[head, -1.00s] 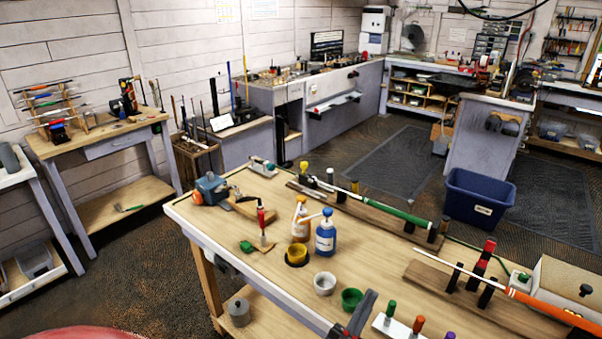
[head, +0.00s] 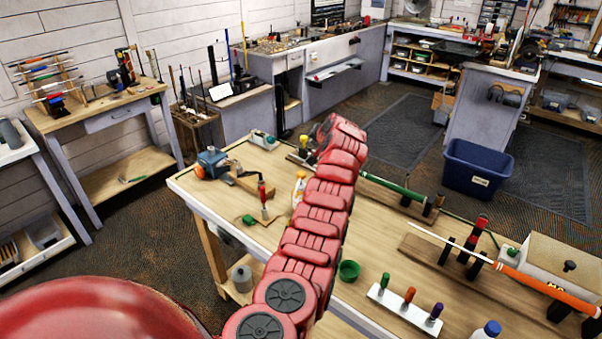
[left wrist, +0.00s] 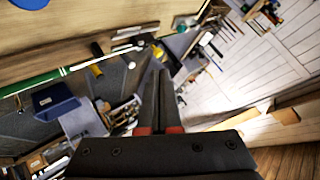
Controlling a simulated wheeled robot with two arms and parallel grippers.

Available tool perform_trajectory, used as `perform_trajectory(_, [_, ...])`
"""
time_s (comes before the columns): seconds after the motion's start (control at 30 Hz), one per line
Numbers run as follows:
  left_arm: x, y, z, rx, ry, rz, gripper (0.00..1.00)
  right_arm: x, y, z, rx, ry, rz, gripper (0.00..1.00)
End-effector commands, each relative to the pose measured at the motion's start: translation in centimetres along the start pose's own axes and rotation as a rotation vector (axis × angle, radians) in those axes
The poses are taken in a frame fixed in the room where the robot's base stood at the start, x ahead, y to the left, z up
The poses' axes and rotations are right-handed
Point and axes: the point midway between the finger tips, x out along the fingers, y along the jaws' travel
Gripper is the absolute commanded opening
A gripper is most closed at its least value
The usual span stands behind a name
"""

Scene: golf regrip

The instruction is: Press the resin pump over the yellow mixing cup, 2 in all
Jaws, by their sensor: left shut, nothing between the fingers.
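My left arm rises across the middle of the head view and covers much of the bench. Its gripper (left wrist: 162,85) shows in the left wrist view with both dark fingers together and nothing between them. It points over the bench's far side, away from the cups. A white bottle with an orange pump (head: 298,190) peeks out left of the arm, mostly hidden. The yellow mixing cup and the blue pump bottle are hidden behind the arm. My right gripper is not in view.
A green cup (head: 349,270) stands just right of the arm. A white rack (head: 405,312) holds colored-handled tools at the front. A club with a green grip (head: 395,187) and one with an orange grip (head: 550,288) lie across the bench (head: 385,240). A blue bin (head: 478,172) stands beyond.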

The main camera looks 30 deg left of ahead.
Motion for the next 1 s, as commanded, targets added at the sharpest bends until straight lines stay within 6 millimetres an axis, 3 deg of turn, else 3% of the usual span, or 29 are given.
perform_trajectory(0.1, [-1.6,-2.9,1.4,-0.030,-0.134,-0.010,0.00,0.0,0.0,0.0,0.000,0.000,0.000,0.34])
perform_trajectory(0.27, [-2.5,-4.2,2.4,-0.045,-0.206,-0.013,0.00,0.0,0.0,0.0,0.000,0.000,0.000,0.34])
perform_trajectory(0.67, [-2.4,-4.0,2.6,-0.043,-0.207,-0.013,0.00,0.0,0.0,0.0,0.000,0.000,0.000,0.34])
perform_trajectory(1.0, [-0.7,-2.6,4.3,-0.041,-0.208,-0.013,0.00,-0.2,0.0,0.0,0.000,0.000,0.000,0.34])
